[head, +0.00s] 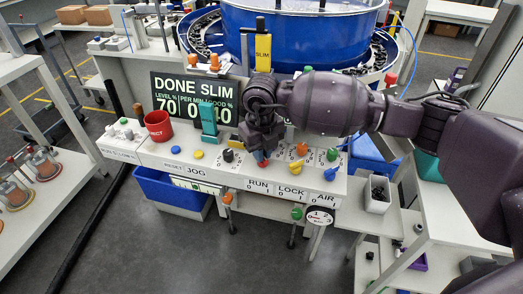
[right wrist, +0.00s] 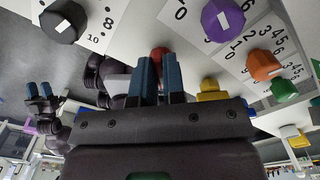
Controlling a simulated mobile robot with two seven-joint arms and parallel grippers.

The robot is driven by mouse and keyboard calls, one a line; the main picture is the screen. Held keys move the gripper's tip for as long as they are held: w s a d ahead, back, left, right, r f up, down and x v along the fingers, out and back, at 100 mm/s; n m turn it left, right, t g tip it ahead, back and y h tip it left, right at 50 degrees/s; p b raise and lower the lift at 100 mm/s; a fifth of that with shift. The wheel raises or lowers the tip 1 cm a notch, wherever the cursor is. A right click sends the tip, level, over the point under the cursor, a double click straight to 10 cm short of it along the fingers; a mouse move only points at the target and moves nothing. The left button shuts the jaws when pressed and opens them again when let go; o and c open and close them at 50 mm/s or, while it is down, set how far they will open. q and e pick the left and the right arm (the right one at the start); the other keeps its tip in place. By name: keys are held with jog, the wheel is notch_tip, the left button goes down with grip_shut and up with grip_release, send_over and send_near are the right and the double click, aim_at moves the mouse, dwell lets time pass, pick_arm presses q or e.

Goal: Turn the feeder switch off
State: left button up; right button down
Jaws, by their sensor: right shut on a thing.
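My right gripper (head: 262,160) points down onto the sloping white control panel (head: 190,155), just above the RUN label (head: 258,185). In the right wrist view its two blue fingers (right wrist: 158,80) are close together around a red knob (right wrist: 158,53), mostly hidden by them. The knob's pointer direction cannot be seen. No label reading "feeder" is legible. My left gripper (right wrist: 42,92) shows only in the right wrist view, fingers apart and empty.
A blue bowl feeder (head: 300,38) stands behind the panel. A DONE SLIM display (head: 195,97), a red cup (head: 158,125) and a black knob (head: 228,155) are to the gripper's left. More dials stand to its right. A blue bin (head: 172,192) sits below.

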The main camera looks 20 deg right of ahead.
jog(key=n, duration=0.8)
jog(key=shift+s+a+n, duration=0.1)
jog(key=shift+a+n, duration=0.05)
jog(key=shift+n, duration=0.15)
jog(key=n, duration=0.3)
jog(key=shift+s+n, duration=0.1)
jog(key=shift+n, duration=0.2)
jog(key=n+b, duration=0.1)
jog(key=n, duration=0.2)
jog(key=shift+s+n, duration=0.1)
jog(key=shift+n, duration=1.1)
jog(key=c, duration=1.2)
grip_release()
